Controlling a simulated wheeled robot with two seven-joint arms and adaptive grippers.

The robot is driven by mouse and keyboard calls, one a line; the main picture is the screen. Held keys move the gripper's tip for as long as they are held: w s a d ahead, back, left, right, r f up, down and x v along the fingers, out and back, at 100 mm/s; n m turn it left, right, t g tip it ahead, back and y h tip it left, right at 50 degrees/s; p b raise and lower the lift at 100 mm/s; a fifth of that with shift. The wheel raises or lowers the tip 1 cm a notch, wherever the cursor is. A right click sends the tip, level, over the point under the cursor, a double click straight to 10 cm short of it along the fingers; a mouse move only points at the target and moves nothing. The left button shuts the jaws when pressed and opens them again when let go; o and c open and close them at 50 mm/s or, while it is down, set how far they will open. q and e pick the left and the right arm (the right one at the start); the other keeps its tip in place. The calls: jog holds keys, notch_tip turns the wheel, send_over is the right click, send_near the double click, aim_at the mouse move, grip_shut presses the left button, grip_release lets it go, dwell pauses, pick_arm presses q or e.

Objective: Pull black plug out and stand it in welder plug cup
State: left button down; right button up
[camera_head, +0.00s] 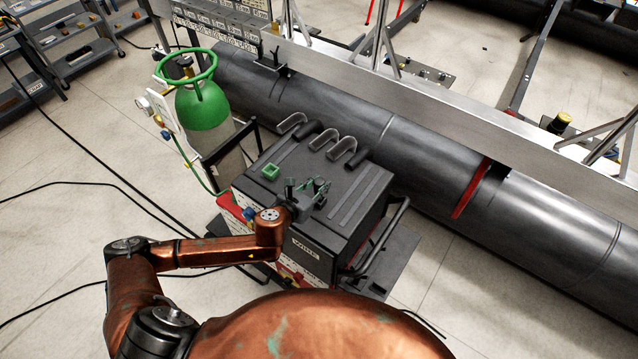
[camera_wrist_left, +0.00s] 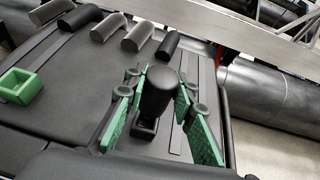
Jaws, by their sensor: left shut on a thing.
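The black plug (camera_wrist_left: 157,92) has a thick rounded head. In the left wrist view it stands between the green-padded fingers of my left gripper (camera_wrist_left: 161,88), which is shut on it. Its lower end meets a small black square holder (camera_wrist_left: 145,129) on the welder top; I cannot tell how deep it sits. In the head view my left gripper (camera_head: 307,188) is over the front of the welder top and largely hides the plug. A green square cup (camera_wrist_left: 20,86) stands apart to the left, empty as far as I see; it also shows in the head view (camera_head: 270,171). My right gripper is out of view.
The dark welder (camera_head: 352,205) has several curved grey and black pieces (camera_head: 341,146) along its back. A green gas cylinder (camera_head: 202,105) stands at its left. A large dark pipe (camera_head: 425,150) runs behind it. The top between holder and cup looks clear.

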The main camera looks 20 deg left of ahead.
aim_at(316, 193)
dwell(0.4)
pick_arm(q)
jog(key=shift+p, duration=0.4)
dwell(0.4)
jog(key=shift+p, duration=0.35)
jog(key=shift+f+b, duration=0.4)
jog(key=shift+f, duration=0.35)
jog(key=shift+f+b, duration=0.6)
jog(key=shift+f, duration=0.55)
jog(key=c, duration=1.5)
grip_release()
jog(key=shift+c, duration=0.2)
jog(key=shift+s, duration=0.1)
